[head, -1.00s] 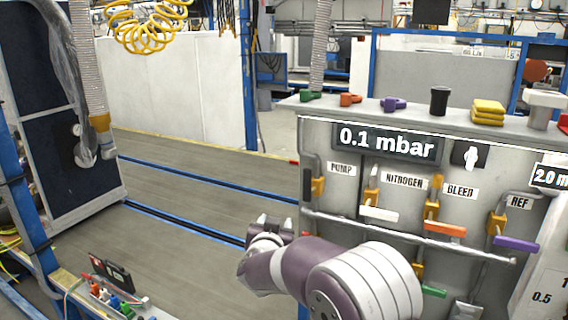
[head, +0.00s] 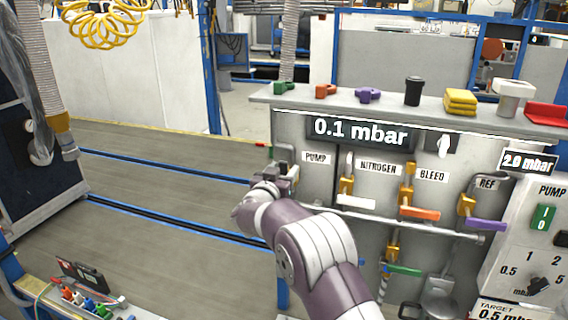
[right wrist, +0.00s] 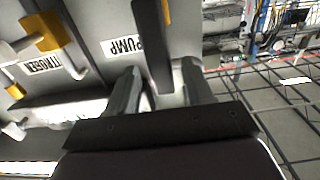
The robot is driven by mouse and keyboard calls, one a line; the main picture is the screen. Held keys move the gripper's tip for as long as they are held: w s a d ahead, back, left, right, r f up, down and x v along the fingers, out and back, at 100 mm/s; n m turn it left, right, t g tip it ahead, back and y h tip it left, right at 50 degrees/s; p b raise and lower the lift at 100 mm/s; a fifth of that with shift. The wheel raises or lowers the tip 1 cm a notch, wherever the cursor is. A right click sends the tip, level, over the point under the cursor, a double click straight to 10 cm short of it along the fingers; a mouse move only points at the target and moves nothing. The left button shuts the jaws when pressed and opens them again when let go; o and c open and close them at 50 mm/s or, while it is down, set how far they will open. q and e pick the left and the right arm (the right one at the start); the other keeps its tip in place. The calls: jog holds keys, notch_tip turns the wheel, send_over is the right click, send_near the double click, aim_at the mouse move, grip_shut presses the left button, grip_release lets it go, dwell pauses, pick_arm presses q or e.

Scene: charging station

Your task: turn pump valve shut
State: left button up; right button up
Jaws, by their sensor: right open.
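The PUMP label (head: 316,157) is at the left end of the grey valve panel in the head view. My right gripper (head: 274,176) is at the panel's left edge there and largely hides the pump valve. In the right wrist view the PUMP label (right wrist: 124,46) is beside a dark handle bar (right wrist: 153,50), with a bit of yellow valve body at the top. The right gripper (right wrist: 163,90) is open, with one finger on each side of the bar's end. I cannot tell whether the fingers touch it. My left gripper is not in view.
To the right are the nitrogen valve (head: 346,186), bleed valve with orange handle (head: 419,212) and reference valve with purple handle (head: 486,224). A pipe (head: 400,222) runs below. The display (head: 360,132) reads 0.1 mbar.

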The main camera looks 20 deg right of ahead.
jog(key=shift+w+d+r, duration=0.1)
jog(key=shift+w+d, duration=0.1)
jog(key=shift+d, duration=0.15)
jog(key=shift+w, duration=0.2)
jog(key=shift+w+a+f, duration=0.15)
jog(key=shift+w+f, duration=0.05)
jog(key=shift+w, duration=0.05)
jog(key=shift+s, duration=0.1)
grip_shut()
